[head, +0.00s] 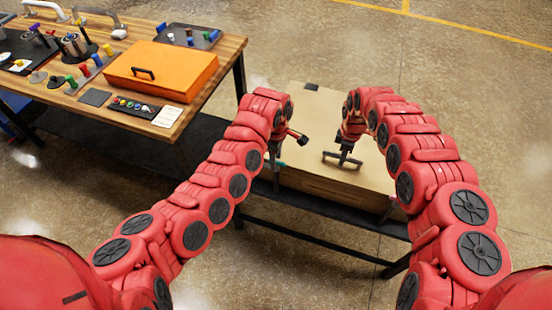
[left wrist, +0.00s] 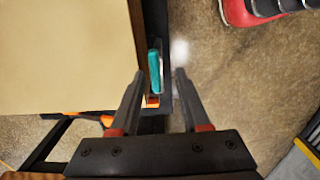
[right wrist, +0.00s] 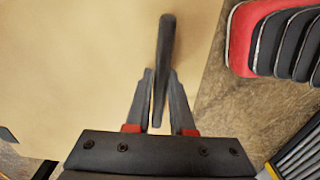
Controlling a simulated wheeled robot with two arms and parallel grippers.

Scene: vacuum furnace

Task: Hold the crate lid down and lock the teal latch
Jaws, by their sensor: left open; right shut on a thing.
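The tan crate (head: 318,108) stands on a dark low stand, with its flat lid (right wrist: 80,60) on top. My right gripper (head: 345,157) is shut on the dark bar handle (right wrist: 164,60) on the lid; the bar runs out past the fingertips in the right wrist view. The teal latch (left wrist: 155,70) is on the crate's side, just beyond the lid edge. My left gripper (left wrist: 160,74) is open, with its fingertips on either side of the latch in that view. I cannot tell whether they touch it. In the head view my left arm mostly hides the latch.
A wooden workbench (head: 215,75) at the left holds an orange case (head: 160,70), a black mat and several small coloured parts. The stand's dark frame (head: 320,245) runs below the crate. Concrete floor (head: 440,80) is open behind and to the right.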

